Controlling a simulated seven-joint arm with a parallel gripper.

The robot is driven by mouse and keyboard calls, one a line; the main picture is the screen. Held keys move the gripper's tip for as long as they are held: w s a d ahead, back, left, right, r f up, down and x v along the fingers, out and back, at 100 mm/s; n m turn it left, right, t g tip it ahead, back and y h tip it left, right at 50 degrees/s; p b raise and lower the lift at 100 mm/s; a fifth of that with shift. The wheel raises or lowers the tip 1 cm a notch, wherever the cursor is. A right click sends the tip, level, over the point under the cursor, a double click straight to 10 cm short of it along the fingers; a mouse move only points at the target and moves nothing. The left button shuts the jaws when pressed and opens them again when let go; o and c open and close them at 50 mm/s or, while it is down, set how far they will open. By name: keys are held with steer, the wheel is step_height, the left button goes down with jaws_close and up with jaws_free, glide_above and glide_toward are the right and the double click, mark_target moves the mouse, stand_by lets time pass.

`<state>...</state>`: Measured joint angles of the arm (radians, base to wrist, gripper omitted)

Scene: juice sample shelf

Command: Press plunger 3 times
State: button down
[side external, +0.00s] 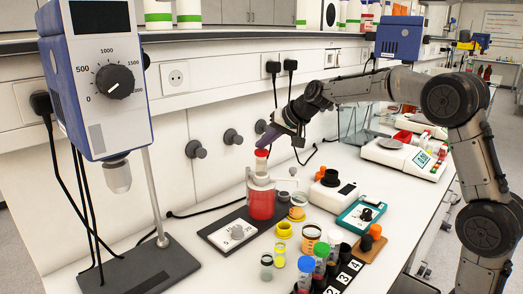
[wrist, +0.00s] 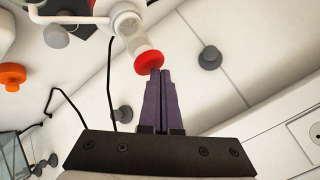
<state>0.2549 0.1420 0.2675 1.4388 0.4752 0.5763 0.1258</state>
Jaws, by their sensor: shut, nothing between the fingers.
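The plunger has a red cap (side external: 261,153) on top of a clear cylinder, above a jar of red liquid (side external: 262,203). In the wrist view the red cap (wrist: 150,63) and the clear cylinder (wrist: 131,32) are at the top centre. My gripper (side external: 265,144) is shut, with its purple fingers slanting down to the cap from above. In the wrist view the shut fingertips of my gripper (wrist: 160,72) are at the cap's edge and overlap it. I cannot tell whether they touch it. Nothing shows between the fingers.
A blue overhead stirrer (side external: 103,75) on a stand is at the left. Several colour-capped vials (side external: 305,270) stand in front. A black-topped white device (side external: 331,192) and a teal scale (side external: 361,216) are to the right.

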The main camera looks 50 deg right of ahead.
mark_target(264, 152)
steer(key=shift+f, duration=0.85)
stand_by(0.5)
steer(key=shift+r, duration=1.5)
steer(key=shift+r, duration=0.1)
steer(key=shift+r, duration=2.5)
steer(key=shift+r, duration=0.1)
step_height(264, 152, up, 4)
steer(key=shift+f, duration=0.15)
steer(key=shift+f, duration=0.15)
